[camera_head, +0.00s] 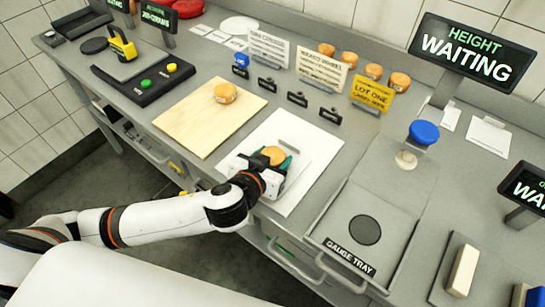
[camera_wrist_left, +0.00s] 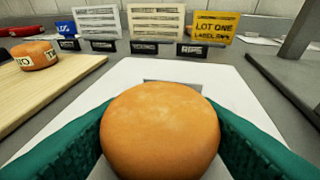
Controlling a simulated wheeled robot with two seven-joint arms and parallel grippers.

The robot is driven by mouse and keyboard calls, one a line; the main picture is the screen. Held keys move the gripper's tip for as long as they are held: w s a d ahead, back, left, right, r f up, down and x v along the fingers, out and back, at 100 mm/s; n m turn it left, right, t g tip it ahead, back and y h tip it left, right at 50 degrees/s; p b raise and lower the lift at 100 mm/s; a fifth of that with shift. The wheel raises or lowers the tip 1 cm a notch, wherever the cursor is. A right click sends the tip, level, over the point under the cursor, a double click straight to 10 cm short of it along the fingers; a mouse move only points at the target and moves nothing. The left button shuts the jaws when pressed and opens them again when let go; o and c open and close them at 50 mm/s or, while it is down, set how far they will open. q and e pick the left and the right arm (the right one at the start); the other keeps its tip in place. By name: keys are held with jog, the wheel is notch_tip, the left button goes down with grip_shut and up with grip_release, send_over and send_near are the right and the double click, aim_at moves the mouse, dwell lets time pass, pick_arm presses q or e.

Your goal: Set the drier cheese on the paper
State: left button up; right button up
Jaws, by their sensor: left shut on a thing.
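My left gripper (camera_head: 274,160) is shut on an orange cheese wheel (camera_head: 273,155), over the white paper (camera_head: 308,147). In the left wrist view the cheese (camera_wrist_left: 160,130) sits between the green fingers, with the paper (camera_wrist_left: 195,72) beneath and beyond it. I cannot tell whether the cheese touches the paper. A second cheese wheel (camera_head: 225,92) with a label band lies on the wooden board (camera_head: 190,125) to the left; it also shows in the left wrist view (camera_wrist_left: 36,56). My right gripper is not in view.
Several small cheese wheels (camera_head: 373,71) stand at the back behind upright cards (camera_head: 320,68) and a yellow lot card (camera_head: 372,93). Small black tags stand before the cards. A height gauge with blue knob (camera_head: 423,132) and gauge tray (camera_head: 365,230) are at right. A button panel (camera_head: 145,82) is at left.

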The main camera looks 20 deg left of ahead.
pick_arm(q)
jog(key=o, duration=0.6)
jog(key=shift+f, duration=0.15)
jog(key=shift+c, duration=0.2)
jog(key=o, duration=0.4)
jog(key=shift+o, duration=0.2)
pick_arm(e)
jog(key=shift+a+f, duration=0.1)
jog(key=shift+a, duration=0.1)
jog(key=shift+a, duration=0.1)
pick_arm(q)
jog(key=shift+s+r, duration=0.1)
jog(key=shift+r, duration=0.15)
jog(key=v, duration=0.6)
jog(key=shift+s, duration=0.3)
jog(key=p+v, duration=0.2)
jog(key=v, duration=0.2)
jog(key=shift+r+p, duration=0.3)
jog(key=shift+p, duration=0.1)
jog(key=shift+s+a+p, duration=0.15)
jog(key=shift+s+p, duration=0.25)
jog(key=shift+s, duration=0.1)
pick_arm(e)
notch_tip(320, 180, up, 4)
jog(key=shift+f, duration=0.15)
